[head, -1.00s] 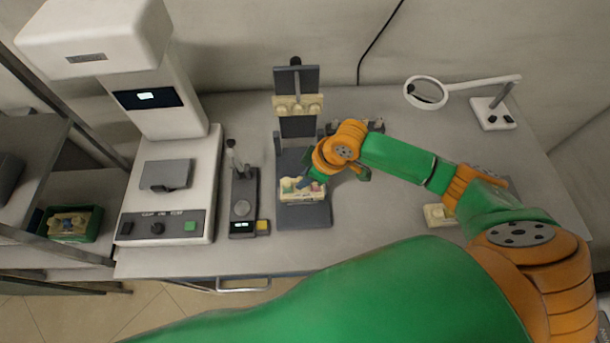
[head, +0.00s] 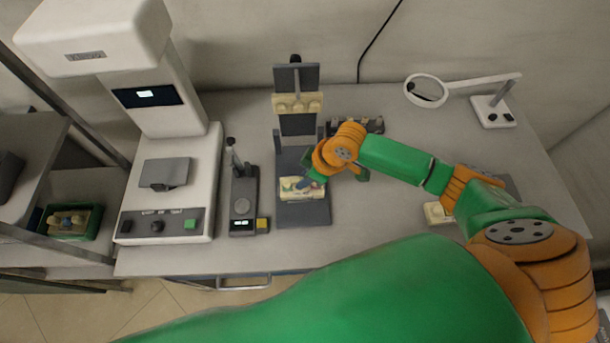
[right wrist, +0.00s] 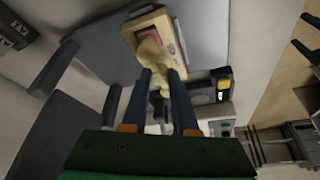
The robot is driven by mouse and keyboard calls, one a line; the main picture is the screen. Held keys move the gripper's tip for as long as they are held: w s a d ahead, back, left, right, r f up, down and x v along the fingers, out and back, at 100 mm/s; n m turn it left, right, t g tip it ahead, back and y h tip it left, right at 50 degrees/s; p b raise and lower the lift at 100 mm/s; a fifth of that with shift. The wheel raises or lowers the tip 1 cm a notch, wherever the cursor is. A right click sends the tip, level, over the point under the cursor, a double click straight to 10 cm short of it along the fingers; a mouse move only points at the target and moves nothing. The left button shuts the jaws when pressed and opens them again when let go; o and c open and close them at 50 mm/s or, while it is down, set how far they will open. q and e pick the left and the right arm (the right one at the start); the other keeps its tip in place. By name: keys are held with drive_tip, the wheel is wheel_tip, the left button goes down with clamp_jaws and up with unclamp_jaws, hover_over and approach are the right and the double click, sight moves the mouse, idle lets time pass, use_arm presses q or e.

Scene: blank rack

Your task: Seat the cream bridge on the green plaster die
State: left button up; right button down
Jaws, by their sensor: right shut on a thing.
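My right gripper (head: 310,183) is at the cream model block (head: 302,195) on the dark grey stand, its arm coming in from the right. In the right wrist view its two dark blue fingers (right wrist: 161,76) are shut on a small cream piece, the bridge (right wrist: 150,56), which lies over the model block (right wrist: 137,30). A pink patch (right wrist: 166,31) shows on the block beside the bridge. The green plaster die is hidden or too small to make out now. I cannot tell whether the bridge touches it. My left gripper is out of view.
The stand (head: 303,216) has an upright back with a cream upper model (head: 298,103) above the block. A small grey device (head: 243,203) and a large white machine (head: 165,190) stand to the left. A magnifier (head: 427,92) is at the back right.

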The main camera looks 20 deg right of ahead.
drive_tip(key=shift+f+b, duration=0.4)
drive_tip(key=shift+f, duration=0.3)
drive_tip(key=c, duration=0.6)
unclamp_jaws()
drive_tip(key=shift+r, duration=0.1)
drive_tip(key=v, duration=0.7)
drive_tip(key=shift+s+d, duration=0.1)
